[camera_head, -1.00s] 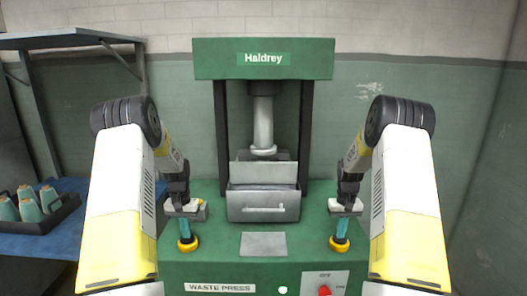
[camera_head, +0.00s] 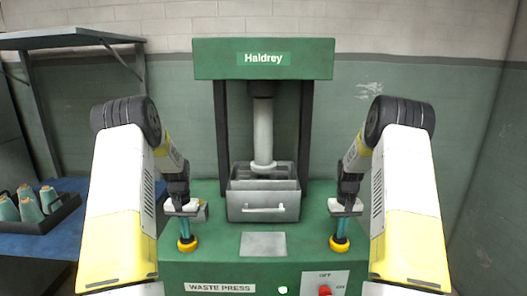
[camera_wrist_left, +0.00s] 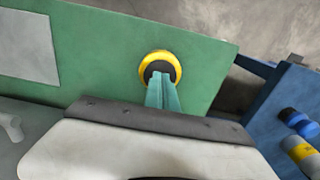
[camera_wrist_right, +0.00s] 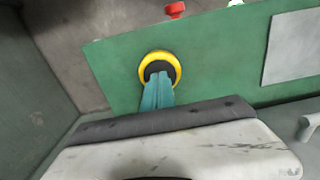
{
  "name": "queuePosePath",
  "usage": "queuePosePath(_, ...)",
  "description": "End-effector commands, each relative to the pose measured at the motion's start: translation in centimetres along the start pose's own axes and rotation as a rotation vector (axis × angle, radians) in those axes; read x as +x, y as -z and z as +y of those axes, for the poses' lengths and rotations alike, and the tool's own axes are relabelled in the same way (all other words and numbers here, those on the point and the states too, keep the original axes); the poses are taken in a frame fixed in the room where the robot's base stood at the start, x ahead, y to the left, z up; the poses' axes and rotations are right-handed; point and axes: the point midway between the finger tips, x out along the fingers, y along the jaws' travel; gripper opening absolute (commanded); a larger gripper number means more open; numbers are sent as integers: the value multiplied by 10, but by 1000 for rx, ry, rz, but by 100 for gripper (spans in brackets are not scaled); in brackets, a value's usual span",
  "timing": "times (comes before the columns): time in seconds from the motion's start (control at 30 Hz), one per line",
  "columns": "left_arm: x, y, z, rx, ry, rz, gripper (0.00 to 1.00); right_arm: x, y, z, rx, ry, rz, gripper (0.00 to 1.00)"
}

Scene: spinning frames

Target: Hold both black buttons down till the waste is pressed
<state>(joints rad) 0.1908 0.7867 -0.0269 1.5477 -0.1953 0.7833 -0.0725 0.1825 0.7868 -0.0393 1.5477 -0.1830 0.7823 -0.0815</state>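The green waste press (camera_head: 263,59) stands ahead, its ram (camera_head: 263,130) reaching down into the grey metal box (camera_head: 263,207). The left black button in its yellow ring (camera_head: 187,246) is under my left gripper (camera_head: 185,236). The right one in its yellow ring (camera_head: 339,246) is under my right gripper (camera_head: 341,236). In the wrist views the teal fingertips of the left gripper (camera_wrist_left: 160,84) and right gripper (camera_wrist_right: 157,84) are together, pointing onto the black caps and seeming to touch them. How far the caps are pressed is hidden. The waste in the box cannot be made out.
A red knob (camera_head: 324,290) under an OFF label and a lit green lamp (camera_head: 283,290) sit on the press front. A blue table (camera_head: 65,188) at left holds a dark tray (camera_head: 62,217) with several teal cones. A grey plate (camera_head: 263,244) lies between the buttons.

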Motion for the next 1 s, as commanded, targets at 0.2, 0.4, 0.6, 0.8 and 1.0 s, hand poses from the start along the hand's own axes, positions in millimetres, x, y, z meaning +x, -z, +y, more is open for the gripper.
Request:
queuePosePath(0.2, 1, -1, 0, 0, 0, -2, 0, -13, 0, 0, 0, 0, 1, 0)
queuePosePath(0.4, 1, -1, 0, 0, 0, -2, 0, -29, 0, 0, 0, 0, 1, 0)
queuePosePath(0.6, 1, -1, 0, 0, 0, -2, 0, -45, 0, 0, 0, 0, 1, 0)
queuePosePath(0.8, 1, -1, 0, 0, 0, -2, 0, -58, 0, 0, 0, 0, 0, 0)
queuePosePath(1.0, 1, -1, 0, 0, 0, -2, 0, -60, 0, 0, 0, 0, -1, 0)
